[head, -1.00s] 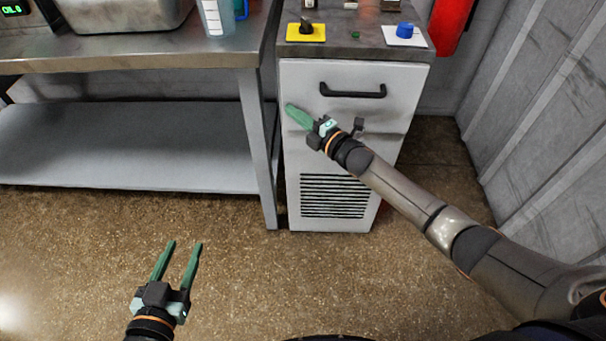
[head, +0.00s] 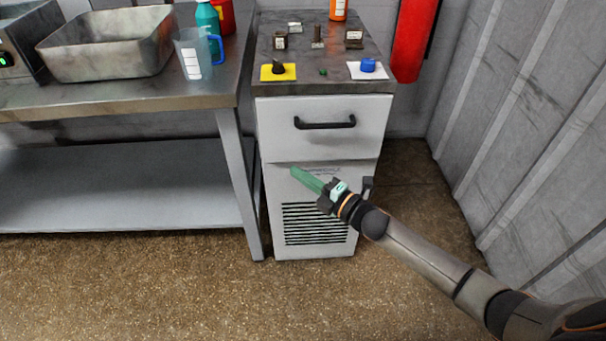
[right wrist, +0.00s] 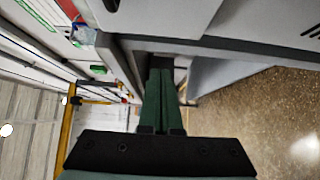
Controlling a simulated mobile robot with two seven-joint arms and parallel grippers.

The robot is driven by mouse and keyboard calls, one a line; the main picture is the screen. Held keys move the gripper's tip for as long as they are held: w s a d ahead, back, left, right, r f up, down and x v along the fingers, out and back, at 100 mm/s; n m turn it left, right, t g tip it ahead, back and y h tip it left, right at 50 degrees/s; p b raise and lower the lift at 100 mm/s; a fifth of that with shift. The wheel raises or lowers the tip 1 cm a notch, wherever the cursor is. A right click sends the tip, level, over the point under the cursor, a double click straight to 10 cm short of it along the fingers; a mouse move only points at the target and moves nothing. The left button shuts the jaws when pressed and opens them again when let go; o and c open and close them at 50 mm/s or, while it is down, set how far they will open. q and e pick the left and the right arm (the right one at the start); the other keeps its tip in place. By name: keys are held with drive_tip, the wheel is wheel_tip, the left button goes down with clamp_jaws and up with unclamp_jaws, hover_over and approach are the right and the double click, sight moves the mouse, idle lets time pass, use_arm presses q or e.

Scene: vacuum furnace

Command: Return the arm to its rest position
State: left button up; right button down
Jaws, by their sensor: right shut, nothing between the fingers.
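My right gripper (head: 294,172) shows in the head view in front of the lower front of the grey cabinet (head: 272,222). Its green fingers lie together, shut and empty, below the black drawer handle (head: 325,123). In the right wrist view the two green fingers (right wrist: 158,75) also lie side by side with nothing between them. My right arm comes in from the lower right. My left gripper is out of the head view.
A steel workbench (head: 120,100) with a metal tray (head: 105,62) and a measuring jug (head: 192,55) stands left of the cabinet. Knobs and small blocks sit on the cabinet top. A red cylinder (head: 412,40) hangs by the grey wall (head: 530,130). The floor in front is clear.

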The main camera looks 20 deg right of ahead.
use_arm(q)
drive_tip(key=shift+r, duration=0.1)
use_arm(e)
drive_tip(key=shift+s+d, duration=0.15)
drive_tip(key=shift+s, duration=0.25)
drive_tip(key=s+a+f+m+g+h, duration=0.15)
drive_tip(key=s+f+m, duration=0.25)
drive_tip(key=s+m, duration=0.4)
drive_tip(key=s+a+f+m+g+h, duration=0.1)
drive_tip(key=s+f+m+g+h, duration=0.2)
drive_tip(key=s+m, duration=0.5)
drive_tip(key=s+a+f+m+g+h, duration=0.1)
drive_tip(key=s+a+f+m+g, duration=0.3)
drive_tip(key=s, duration=0.7)
use_arm(q)
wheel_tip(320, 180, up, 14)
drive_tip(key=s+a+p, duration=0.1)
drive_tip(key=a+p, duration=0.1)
drive_tip(key=p, duration=1.6)
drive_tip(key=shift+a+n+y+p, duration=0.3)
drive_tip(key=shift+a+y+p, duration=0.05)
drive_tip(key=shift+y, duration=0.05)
use_arm(e)
drive_tip(key=d+r+m+t, duration=0.1)
drive_tip(key=d+r, duration=0.4)
drive_tip(key=r, duration=0.7)
drive_tip(key=shift+s+m+t+h, duration=0.3)
drive_tip(key=shift+m+t+h, duration=0.15)
drive_tip(key=shift+t, duration=0.1)
